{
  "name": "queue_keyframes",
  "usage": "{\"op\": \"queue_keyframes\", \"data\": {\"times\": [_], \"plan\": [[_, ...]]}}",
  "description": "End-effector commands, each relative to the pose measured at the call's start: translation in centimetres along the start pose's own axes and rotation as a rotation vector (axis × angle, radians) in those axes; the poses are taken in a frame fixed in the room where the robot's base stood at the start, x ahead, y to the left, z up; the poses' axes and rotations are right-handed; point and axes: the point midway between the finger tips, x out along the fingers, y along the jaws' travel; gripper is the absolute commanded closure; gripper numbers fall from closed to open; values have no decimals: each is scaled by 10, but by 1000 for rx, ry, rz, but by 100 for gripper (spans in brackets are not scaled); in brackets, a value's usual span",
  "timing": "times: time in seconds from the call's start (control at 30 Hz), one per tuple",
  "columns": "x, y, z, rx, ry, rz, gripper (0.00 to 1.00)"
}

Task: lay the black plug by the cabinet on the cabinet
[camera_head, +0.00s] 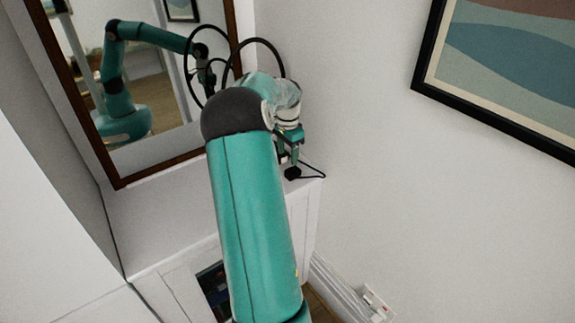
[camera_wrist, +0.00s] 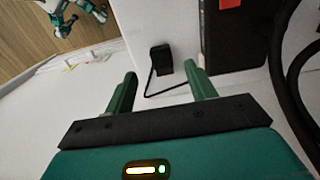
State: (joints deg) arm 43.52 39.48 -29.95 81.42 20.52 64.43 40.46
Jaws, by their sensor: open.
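The black plug (camera_head: 292,173) shows at the right end of the white cabinet (camera_head: 172,283), near its edge. A thin black cord loops from the plug to the right. In the wrist view the plug (camera_wrist: 160,58) stands out against a white face, with its cord bending down between my fingers. My gripper (camera_wrist: 160,76) is open, its two green fingers apart, with the plug just beyond the fingertips and between their lines. In the head view my gripper (camera_head: 288,150) is partly hidden by my wrist, just above the plug. Nothing shows in its grasp.
A brown-framed mirror (camera_head: 122,183) stands left of my arm. A white wall and a framed picture (camera_head: 500,60) are to the right. A dark recess (camera_head: 212,280) opens in the cabinet. A socket (camera_head: 376,302) sits low by the wall.

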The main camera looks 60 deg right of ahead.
Motion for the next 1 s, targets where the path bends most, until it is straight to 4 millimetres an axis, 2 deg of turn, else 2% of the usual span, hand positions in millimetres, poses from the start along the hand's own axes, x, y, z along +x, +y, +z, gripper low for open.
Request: {"op": "queue_keyframes", "data": {"times": [0.1,0.2,0.53,0.63,0.67,0.77,0.87,1.0], "plan": [[-22,0,0,-1,2,-2,44],[-33,-1,0,-1,1,-1,44],[-40,0,1,-2,-1,0,44],[-46,-3,12,-30,-4,-12,44],[-50,-4,19,-48,-6,-18,44],[-71,-9,58,-147,-15,-54,44],[-97,-10,113,-296,-25,-102,44],[-129,2,196,-533,-32,-168,44]]}}
